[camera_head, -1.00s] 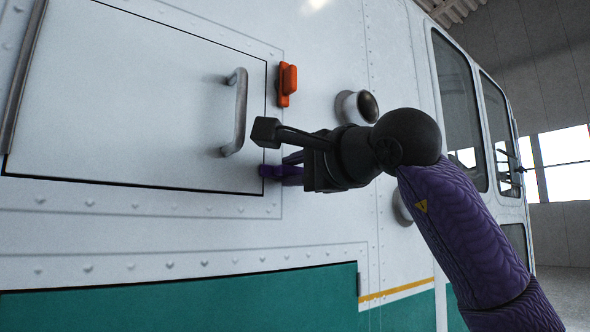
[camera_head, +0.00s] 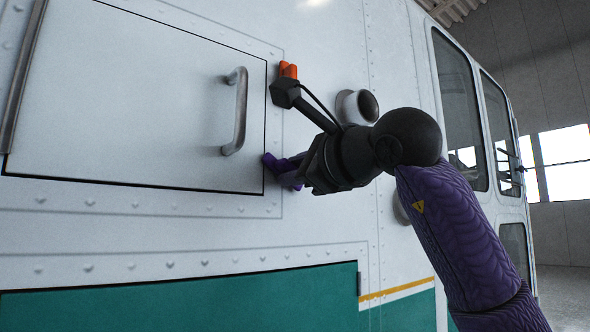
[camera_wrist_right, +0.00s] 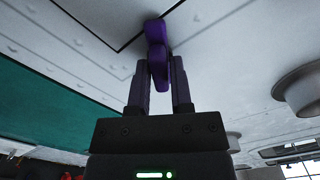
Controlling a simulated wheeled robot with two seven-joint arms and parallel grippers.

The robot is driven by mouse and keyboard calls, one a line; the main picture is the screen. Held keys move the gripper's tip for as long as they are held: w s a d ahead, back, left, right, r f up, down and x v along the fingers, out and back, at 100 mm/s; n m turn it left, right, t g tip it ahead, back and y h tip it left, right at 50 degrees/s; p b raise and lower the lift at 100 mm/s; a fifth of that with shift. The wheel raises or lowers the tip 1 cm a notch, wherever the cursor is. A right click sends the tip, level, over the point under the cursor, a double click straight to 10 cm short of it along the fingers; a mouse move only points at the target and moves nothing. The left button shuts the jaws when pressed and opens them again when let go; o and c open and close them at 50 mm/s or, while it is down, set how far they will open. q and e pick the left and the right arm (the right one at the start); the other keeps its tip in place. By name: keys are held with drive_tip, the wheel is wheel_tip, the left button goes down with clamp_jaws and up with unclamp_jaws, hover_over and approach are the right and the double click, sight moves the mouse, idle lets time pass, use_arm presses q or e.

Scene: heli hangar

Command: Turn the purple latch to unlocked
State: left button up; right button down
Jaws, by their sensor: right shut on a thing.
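The purple latch (camera_head: 270,161) is on the white fuselage at the lower right corner of the hatch door (camera_head: 150,110). Its visible end reaches the door's edge and points left and slightly up. My right gripper (camera_head: 284,169) is shut on the latch, and its purple fingers hide part of it. In the right wrist view the latch (camera_wrist_right: 155,32) stands between the two fingers (camera_wrist_right: 159,68), with its far end sticking out past the fingertips. My left gripper is in no view.
An orange latch (camera_head: 289,69) sits above, partly hidden behind my wrist camera. A grey handle (camera_head: 239,112) stands out from the door just left of my right gripper. A round dark-faced fixture (camera_head: 366,106) protrudes behind my wrist.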

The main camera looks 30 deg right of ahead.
drive_tip(key=m, duration=1.1)
drive_tip(key=shift+f+m+b, duration=0.1)
drive_tip(key=shift+m+b, duration=0.2)
idle(0.5)
drive_tip(key=c, duration=0.6)
unclamp_jaws()
drive_tip(key=shift+s, duration=0.1)
